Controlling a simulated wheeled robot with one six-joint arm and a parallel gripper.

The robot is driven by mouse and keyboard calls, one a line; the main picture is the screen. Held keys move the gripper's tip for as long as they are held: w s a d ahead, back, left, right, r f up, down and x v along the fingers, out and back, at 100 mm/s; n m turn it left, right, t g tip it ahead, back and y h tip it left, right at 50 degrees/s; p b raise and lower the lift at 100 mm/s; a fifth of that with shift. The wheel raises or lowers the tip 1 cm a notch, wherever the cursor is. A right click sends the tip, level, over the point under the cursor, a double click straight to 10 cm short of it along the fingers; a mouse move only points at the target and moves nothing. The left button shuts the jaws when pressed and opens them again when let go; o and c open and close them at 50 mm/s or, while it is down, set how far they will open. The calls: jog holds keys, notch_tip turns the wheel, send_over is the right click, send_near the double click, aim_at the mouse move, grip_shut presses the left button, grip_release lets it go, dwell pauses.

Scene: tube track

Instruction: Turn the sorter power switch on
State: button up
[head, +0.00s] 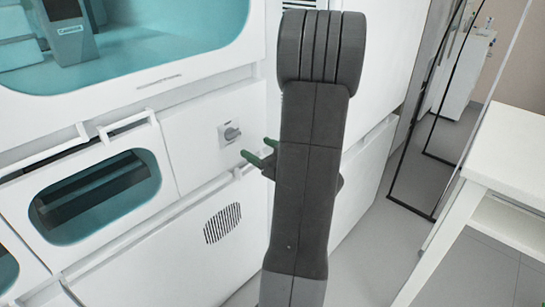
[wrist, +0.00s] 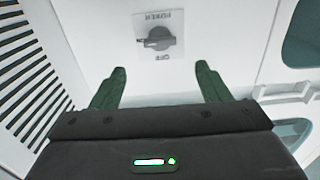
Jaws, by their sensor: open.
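The sorter power switch (head: 231,133) is a dark grey rotary knob on a small light plate, set in the white front panel of the machine. In the wrist view the switch (wrist: 160,39) sits ahead of my gripper, near the top middle, with lettering above and below the knob. The picture there appears upside down. My gripper (wrist: 160,85) has two green fingers spread wide, with nothing between them. In the head view my gripper (head: 258,153) is just right of and below the switch, apart from it. My arm hides part of the gripper there.
A vent grille (head: 222,223) lies below the switch. A white door with a teal window (head: 95,198) and a handle is to its left. A large teal-lit window (head: 125,45) is above. A white table (head: 510,150) stands at the right, with grey floor between.

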aim_at(235, 135)
jog(key=shift+v, duration=2.35)
jog(key=x, duration=1.4)
jog(key=shift+p, duration=0.3)
jog(key=shift+s+d, duration=0.1)
jog(key=shift+d, duration=0.05)
